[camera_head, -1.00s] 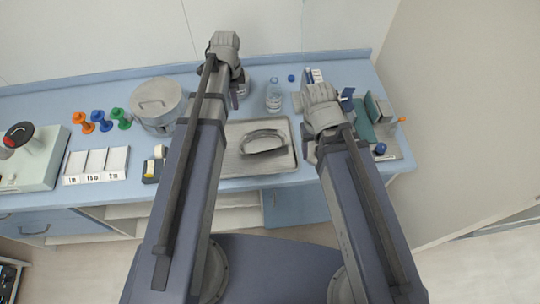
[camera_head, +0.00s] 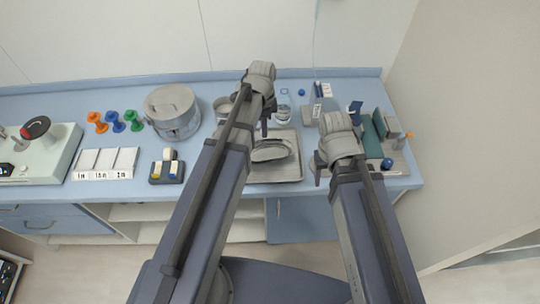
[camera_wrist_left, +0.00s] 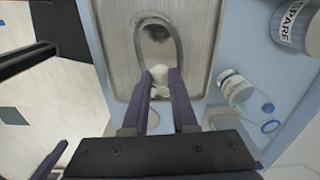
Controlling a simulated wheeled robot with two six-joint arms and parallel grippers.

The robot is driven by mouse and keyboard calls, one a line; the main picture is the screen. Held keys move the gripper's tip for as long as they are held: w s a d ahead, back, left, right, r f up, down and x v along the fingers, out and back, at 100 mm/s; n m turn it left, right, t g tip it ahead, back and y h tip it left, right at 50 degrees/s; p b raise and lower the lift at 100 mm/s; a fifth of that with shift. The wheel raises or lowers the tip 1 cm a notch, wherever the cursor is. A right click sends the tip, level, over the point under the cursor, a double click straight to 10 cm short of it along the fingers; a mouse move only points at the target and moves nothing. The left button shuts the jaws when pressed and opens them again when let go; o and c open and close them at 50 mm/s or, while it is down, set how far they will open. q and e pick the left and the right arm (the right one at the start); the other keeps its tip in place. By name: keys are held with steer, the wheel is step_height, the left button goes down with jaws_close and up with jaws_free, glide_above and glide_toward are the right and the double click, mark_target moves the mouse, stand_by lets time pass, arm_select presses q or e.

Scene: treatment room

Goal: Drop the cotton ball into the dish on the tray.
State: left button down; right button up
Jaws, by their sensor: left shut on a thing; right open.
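My left gripper (camera_wrist_left: 159,88) is shut on the white cotton ball (camera_wrist_left: 159,74), which shows between its fingertips in the left wrist view. The cotton ball is over the near end of the metal kidney-shaped dish (camera_wrist_left: 157,42); I cannot tell its height above it. The dish also shows in the head view (camera_head: 271,150), on the metal tray (camera_head: 288,173), with my left gripper (camera_head: 264,126) at its back edge. The cotton ball is hidden in the head view. My right gripper (camera_head: 319,168) is open, just right of the tray.
A clear bottle (camera_head: 283,110) stands behind the tray. A jar marked SPARE (camera_wrist_left: 291,22) shows in the left wrist view. A lidded metal drum (camera_head: 172,112) and a dark block with vials (camera_head: 167,168) are left of the tray. A green rack (camera_head: 372,140) is at right.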

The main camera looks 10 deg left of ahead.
arm_select(q)
steer(key=shift+f+b, duration=1.55)
steer(key=shift+f, duration=0.45)
steer(key=c, duration=0.6)
jaws_free()
steer(key=shift+r, duration=0.15)
step_height(320, 180, up, 8)
steer(key=p, duration=0.8)
steer(key=shift+f, duration=0.25)
